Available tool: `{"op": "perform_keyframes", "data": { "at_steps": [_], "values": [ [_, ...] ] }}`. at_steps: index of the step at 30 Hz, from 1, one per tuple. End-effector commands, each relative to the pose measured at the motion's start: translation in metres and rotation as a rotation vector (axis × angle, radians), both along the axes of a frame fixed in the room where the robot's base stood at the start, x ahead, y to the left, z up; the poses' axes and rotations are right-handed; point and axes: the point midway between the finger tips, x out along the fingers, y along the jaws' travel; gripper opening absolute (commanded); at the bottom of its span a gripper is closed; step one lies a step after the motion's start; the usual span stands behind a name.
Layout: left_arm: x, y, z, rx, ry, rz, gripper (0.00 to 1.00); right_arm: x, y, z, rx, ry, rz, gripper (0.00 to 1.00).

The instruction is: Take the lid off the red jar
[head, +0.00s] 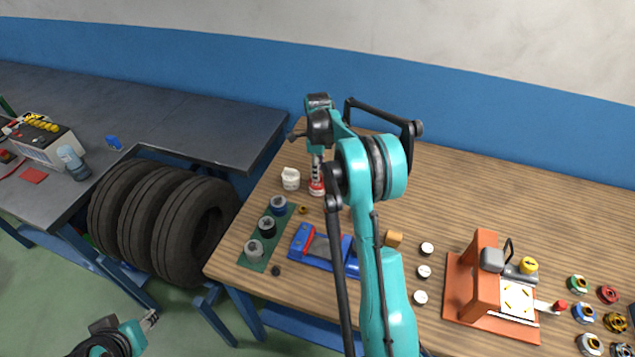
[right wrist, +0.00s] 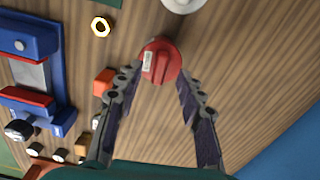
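The red jar (head: 316,190) stands upright on the wooden bench, near its back left part, with a white patch on its side. In the right wrist view its round red lid (right wrist: 161,62) has a raised bar and a pale label and appears seated on the jar. My right gripper (head: 317,168) points down just above the jar. In its wrist view the gripper (right wrist: 160,70) is open, with one fingertip on each side of the lid. Contact cannot be made out. My left gripper (head: 150,319) is low at the left, away from the bench, its fingers too small to read.
A white jar (head: 291,179) stands close left of the red jar. A blue vise (head: 322,249), a brass nut (head: 303,209) and a green strip with several knobs (head: 256,262) lie nearer. An orange press (head: 487,285) stands right. The back right of the bench is clear.

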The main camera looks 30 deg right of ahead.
Motion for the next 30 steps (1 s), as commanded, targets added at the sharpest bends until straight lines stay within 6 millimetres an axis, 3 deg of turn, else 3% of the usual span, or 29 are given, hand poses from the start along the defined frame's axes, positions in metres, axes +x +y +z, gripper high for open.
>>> {"op": "perform_keyframes", "data": {
  "at_steps": [3,9,10,14,25,30],
  "values": [
    [0.000,0.000,-0.006,0.000,0.000,0.000,0.40,0.000,0.000,-0.017,0.000,0.000,0.001,0.38],
    [0.000,0.000,-0.005,0.000,0.000,0.000,0.40,0.000,0.001,-0.017,0.000,0.000,0.001,0.38],
    [0.000,0.000,-0.005,0.000,0.000,0.000,0.40,0.000,0.001,-0.017,0.000,0.000,0.001,0.35],
    [0.000,0.000,-0.004,0.000,0.000,0.000,0.40,0.000,0.001,-0.017,0.000,0.000,0.001,0.01],
    [0.000,0.000,-0.004,0.000,0.000,0.000,0.40,0.000,0.001,-0.016,0.000,0.000,0.001,0.00],
    [0.000,0.000,-0.001,0.000,0.000,0.000,0.40,0.000,0.001,-0.006,-0.001,-0.001,0.001,0.00]
  ]
}}
